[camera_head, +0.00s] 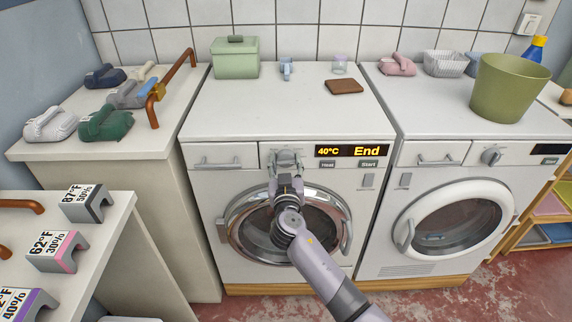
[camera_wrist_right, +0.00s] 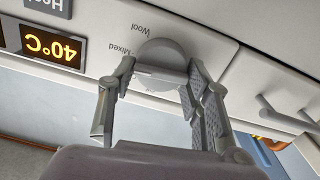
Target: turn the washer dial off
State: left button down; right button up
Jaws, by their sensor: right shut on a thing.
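The washer (camera_head: 215,185) is the middle machine, with a round chrome-rimmed door and a lit display (camera_head: 352,151) reading "40°C" and "End". Its grey dial (camera_wrist_right: 163,52) sits left of the display in the head view, mostly hidden there by my right gripper (camera_head: 286,162). In the right wrist view, the two fingers of my right gripper (camera_wrist_right: 161,70) are on either side of the dial, shut on it. The labels "Wool" and "Mixed" show beside the dial; its pointer position cannot be made out. My left gripper is not in view.
A second machine with a white door (camera_head: 455,228) and its own dial (camera_head: 491,156) stands at right. A green bucket (camera_head: 508,90) stands on the right machine.

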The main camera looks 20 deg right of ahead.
jog(key=n+b, duration=0.1)
jog(key=n, duration=0.2)
jog(key=shift+f, duration=0.1)
jog(key=n, duration=0.5)
jog(key=shift+a, duration=0.15)
jog(key=n, duration=0.4)
jog(key=shift+a+f+n+p, duration=0.15)
jog(key=shift+n+p, duration=0.4)
jog(key=shift+n, duration=1.65)
jog(key=o, duration=1.1)
jog(key=shift+o, duration=0.2)
